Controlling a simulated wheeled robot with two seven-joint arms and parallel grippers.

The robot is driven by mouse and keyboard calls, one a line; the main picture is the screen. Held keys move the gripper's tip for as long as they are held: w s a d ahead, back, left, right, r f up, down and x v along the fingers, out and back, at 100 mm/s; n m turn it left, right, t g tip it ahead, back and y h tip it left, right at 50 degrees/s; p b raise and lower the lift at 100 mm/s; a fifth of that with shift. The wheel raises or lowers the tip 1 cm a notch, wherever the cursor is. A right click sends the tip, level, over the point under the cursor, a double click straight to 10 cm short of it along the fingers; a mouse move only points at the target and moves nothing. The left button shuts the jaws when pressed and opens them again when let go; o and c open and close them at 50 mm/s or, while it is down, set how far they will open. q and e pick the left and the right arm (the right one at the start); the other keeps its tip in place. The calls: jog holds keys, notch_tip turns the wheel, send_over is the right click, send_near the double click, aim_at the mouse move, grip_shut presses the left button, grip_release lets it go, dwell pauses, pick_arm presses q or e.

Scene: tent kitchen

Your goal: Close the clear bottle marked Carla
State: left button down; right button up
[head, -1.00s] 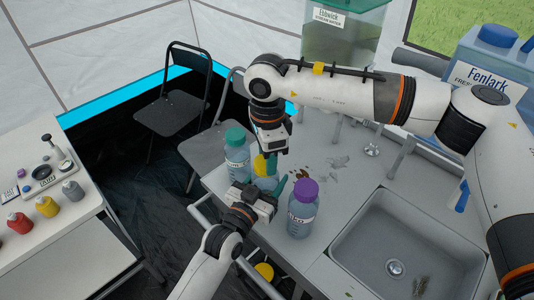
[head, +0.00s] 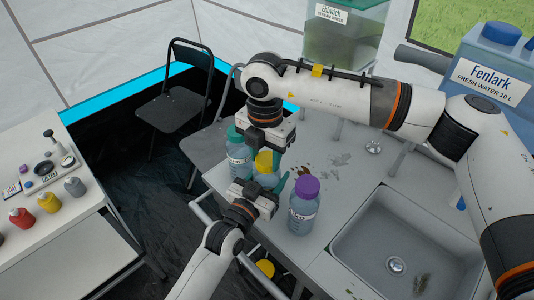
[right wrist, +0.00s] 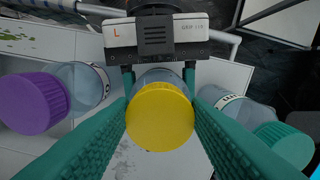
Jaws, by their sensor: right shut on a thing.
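A clear bottle (head: 269,180) with a yellow cap (head: 264,162) stands at the counter's left end. Its label is hidden, so I cannot read a name on it. My left gripper (head: 266,194) is around the bottle's body from the front; in the right wrist view its fingers flank the bottle under the cap. My right gripper (head: 268,157) reaches down from above, shut on the yellow cap. In the right wrist view the cap (right wrist: 160,117) sits between its teal fingers, over the bottle's mouth. Whether it is fully seated cannot be seen.
A purple-capped bottle (head: 304,208) stands close on the right and a green-capped bottle (head: 238,154) close on the left. The sink (head: 400,246) lies right. The Fenlark water container (head: 486,72) and the Ebbwick container (head: 343,32) stand behind.

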jog(key=m, duration=0.7)
jog(key=shift+w+a+m, duration=0.1)
jog(key=shift+w+m, duration=0.05)
jog(key=shift+m, duration=0.15)
jog(key=m, duration=0.3)
jog(key=shift+a+m, duration=0.1)
jog(key=shift+m, duration=0.3)
jog(key=shift+w+m, duration=0.15)
jog(key=shift+m, duration=0.95)
jog(key=o, duration=1)
jog(key=shift+c, duration=0.2)
jog(key=shift+r, duration=0.1)
